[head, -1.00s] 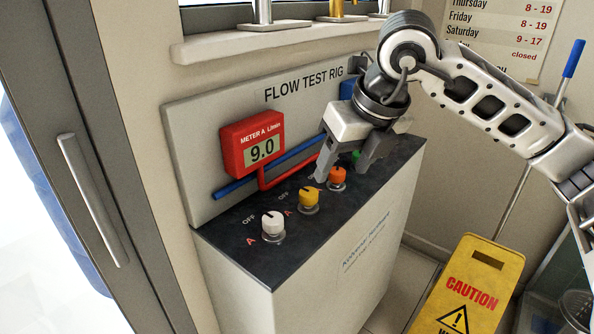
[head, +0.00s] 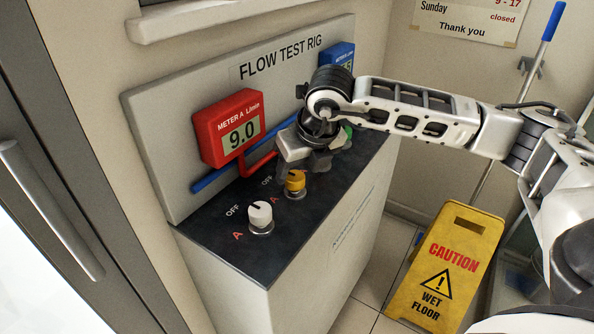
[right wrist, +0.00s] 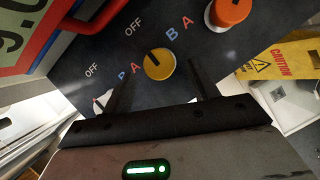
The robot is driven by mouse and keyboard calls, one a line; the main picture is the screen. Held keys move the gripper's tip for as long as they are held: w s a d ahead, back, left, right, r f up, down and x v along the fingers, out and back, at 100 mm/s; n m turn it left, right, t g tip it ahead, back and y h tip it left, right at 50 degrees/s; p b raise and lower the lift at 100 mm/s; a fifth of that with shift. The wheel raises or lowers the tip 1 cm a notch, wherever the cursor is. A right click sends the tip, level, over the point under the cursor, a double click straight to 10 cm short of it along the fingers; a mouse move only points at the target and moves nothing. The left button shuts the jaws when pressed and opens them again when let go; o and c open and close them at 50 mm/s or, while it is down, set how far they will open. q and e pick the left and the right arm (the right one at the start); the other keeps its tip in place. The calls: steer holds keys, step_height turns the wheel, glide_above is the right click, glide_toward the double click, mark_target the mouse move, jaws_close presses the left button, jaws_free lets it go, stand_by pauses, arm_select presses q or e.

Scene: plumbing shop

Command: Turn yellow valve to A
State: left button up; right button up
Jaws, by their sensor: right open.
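The yellow valve (head: 295,182) is a round knob on the dark top of the flow test rig, between the white and orange valves. In the right wrist view the yellow valve (right wrist: 159,66) has a dark pointer line aimed toward OFF; its A label (right wrist: 135,68) lies to its left and its B label (right wrist: 172,35) above it. My right gripper (head: 304,168) is open, just above and behind the yellow valve in the head view. In the right wrist view its fingers stand either side of the knob; contact cannot be told. My left gripper is not in view.
The white valve (head: 260,215) stands nearby at front left. The orange valve (right wrist: 231,11) is close on the other side. Red meter A (head: 235,128) reads 9.0; red and blue pipes run behind the knobs. A yellow caution sign (head: 447,265) stands on the floor at right.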

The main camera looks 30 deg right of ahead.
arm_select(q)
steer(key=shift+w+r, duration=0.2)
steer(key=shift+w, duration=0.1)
arm_select(e)
steer(key=shift+x, duration=1.3)
